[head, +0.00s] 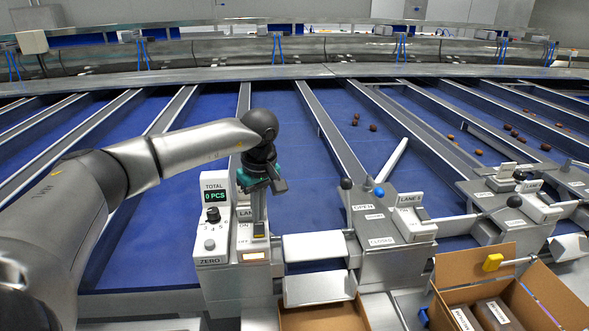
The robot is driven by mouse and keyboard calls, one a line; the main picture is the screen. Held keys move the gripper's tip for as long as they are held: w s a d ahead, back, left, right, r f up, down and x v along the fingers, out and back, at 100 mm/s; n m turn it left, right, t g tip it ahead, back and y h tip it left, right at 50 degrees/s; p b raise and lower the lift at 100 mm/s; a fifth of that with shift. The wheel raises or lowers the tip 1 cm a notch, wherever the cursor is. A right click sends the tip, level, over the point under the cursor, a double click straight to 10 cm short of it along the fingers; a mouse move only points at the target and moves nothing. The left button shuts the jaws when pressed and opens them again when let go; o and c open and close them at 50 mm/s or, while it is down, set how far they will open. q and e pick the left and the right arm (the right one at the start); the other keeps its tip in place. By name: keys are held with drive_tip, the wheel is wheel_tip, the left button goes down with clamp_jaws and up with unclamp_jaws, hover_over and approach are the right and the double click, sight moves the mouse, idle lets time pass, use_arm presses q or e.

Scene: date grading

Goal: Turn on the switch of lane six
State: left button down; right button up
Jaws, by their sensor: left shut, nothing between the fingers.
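My left gripper (259,228) is shut and empty, its fingers pointing down over a white switch box with ON and OFF marks (243,226). The fingers hide most of this box, including its lane name and the switch lever, so I cannot tell the lever's position or whether the fingers touch it. Directly left of it stands a counter box (210,262) reading TOTAL 0 PCS, with a black knob (213,214) among numbers and a ZERO button (209,244). My right gripper is not in view.
Another lane's switch box (411,200) stands to the right beside a panel marked OPEN (363,208), with a black ball and a blue ball on it. Metal dividers part the blue lanes; dates (373,127) lie on some. An open carton (531,290) holds packs at lower right.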

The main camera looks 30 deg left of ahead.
use_arm(q)
wheel_tip(320, 180, up, 6)
drive_tip(key=p, duration=0.4)
idle(0.9)
drive_tip(key=shift+f, duration=0.1)
